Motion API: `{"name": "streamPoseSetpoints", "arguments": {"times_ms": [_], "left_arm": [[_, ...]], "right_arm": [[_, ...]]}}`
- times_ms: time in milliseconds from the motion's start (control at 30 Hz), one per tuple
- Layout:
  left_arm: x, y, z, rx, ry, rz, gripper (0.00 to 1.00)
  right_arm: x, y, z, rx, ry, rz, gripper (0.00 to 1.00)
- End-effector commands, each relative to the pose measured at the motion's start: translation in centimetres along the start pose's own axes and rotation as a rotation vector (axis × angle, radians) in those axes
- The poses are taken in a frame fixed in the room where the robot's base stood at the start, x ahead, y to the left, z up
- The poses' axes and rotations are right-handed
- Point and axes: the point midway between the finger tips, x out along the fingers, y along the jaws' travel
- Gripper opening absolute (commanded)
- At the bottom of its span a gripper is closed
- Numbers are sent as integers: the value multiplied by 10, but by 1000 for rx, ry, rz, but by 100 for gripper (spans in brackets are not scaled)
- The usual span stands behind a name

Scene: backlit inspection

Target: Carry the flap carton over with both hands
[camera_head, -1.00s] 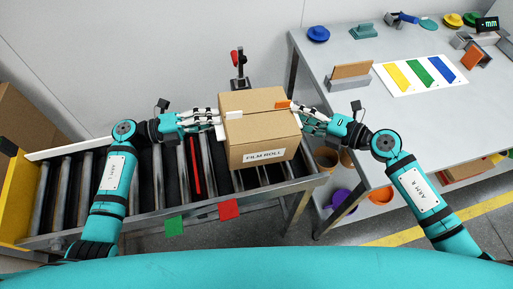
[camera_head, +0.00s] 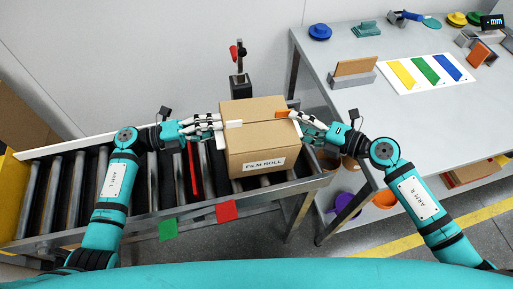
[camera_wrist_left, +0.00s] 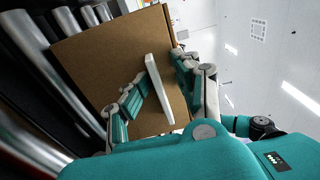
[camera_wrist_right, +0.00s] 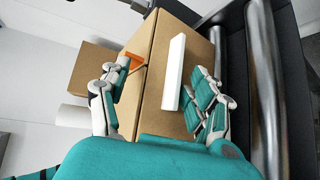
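The brown flap carton (camera_head: 250,138), labelled FILM ROLL, is at the right end of the roller conveyor, between my two grippers. My left gripper (camera_head: 222,123) is at its left side. In the left wrist view the gripper's fingers (camera_wrist_left: 160,90) are spread against or close to the carton face (camera_wrist_left: 100,60), with a white bar (camera_wrist_left: 158,88) between them. My right gripper (camera_head: 294,122) is at the right side. In the right wrist view its fingers (camera_wrist_right: 155,98) are spread either side of another white bar (camera_wrist_right: 174,72). An orange piece (camera_wrist_right: 132,62) sits by one finger. Exact contact is unclear.
The conveyor (camera_head: 125,208) runs left, its rollers bare beside the carton. A grey table (camera_head: 410,125) stands close on the right, bearing a colour-striped board (camera_head: 402,88) and a brown block in a holder (camera_head: 345,78). A dark post (camera_head: 240,86) stands behind the carton.

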Motion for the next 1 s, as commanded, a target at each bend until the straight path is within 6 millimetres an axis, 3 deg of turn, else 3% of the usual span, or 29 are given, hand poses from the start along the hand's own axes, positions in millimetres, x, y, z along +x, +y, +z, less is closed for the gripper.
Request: {"name": "streamPoseSetpoints", "arguments": {"times_ms": [167,400,500,800,1000], "left_arm": [[0,0,0,0,-1,-1,31],[-1,0,1,-1,-3,1,64],[-2,0,1,-1,-4,1,74],[-6,1,2,-1,-6,4,74],[-35,2,2,-1,-7,7,74]], "right_arm": [[0,-1,-1,2,1,-2,64],[-1,-1,1,1,-2,-3,64],[-1,-1,1,1,-3,-3,64],[-1,-1,3,0,-6,-3,64],[-1,-1,3,-1,-6,-3,64]]}}
